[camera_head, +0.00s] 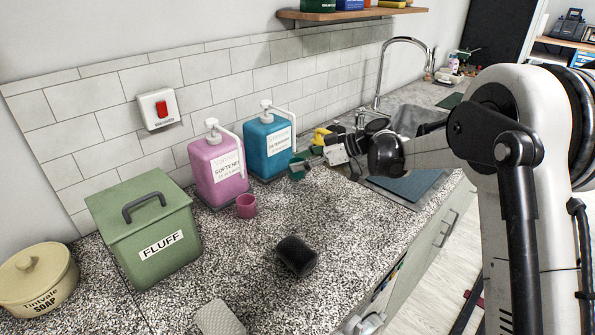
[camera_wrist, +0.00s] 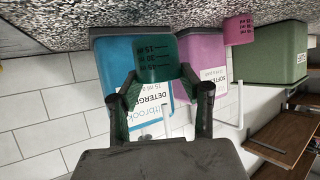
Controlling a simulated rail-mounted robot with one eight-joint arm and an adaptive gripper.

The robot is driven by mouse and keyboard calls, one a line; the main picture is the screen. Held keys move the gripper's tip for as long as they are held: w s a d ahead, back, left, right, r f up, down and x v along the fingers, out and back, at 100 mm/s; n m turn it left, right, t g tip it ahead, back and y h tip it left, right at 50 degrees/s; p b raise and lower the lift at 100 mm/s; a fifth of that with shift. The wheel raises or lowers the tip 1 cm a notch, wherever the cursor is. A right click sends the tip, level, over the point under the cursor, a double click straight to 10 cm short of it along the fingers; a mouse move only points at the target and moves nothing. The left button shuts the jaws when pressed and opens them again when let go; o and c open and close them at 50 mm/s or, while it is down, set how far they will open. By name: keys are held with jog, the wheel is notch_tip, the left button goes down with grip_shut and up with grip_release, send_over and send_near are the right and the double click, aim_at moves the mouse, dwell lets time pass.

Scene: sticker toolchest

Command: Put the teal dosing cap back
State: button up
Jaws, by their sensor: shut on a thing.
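My gripper (camera_head: 309,162) is at the right of the blue detergent dispenser (camera_head: 266,148), above the counter. It is shut on the teal dosing cap (camera_head: 297,172). In the wrist view, which shows the scene upside down, the cap (camera_wrist: 155,60) sits between the two fingertips (camera_wrist: 160,82) and carries dark ml markings. The detergent dispenser (camera_wrist: 115,66) is right behind it there, partly hidden by cap and fingers. I cannot tell whether the cap touches the dispenser or counter.
The pink softener dispenser (camera_head: 217,172) stands left of the blue one, with a pink cap (camera_head: 246,206) in front. A green FLUFF box (camera_head: 130,240), a cream soap pot (camera_head: 40,278) and a dark object (camera_head: 296,256) are on the counter. The sink (camera_head: 415,121) is behind my gripper.

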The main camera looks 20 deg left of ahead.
jog(key=shift+s+a+f, duration=0.1)
jog(key=shift+a+f, duration=0.15)
jog(key=shift+f, duration=0.65)
jog(key=shift+a+f, duration=0.2)
jog(key=shift+f, duration=0.65)
jog(key=shift+f, duration=0.15)
jog(key=o, duration=0.9)
jog(key=shift+c, duration=0.2)
jog(key=shift+r, duration=0.2)
jog(key=v, duration=1.2)
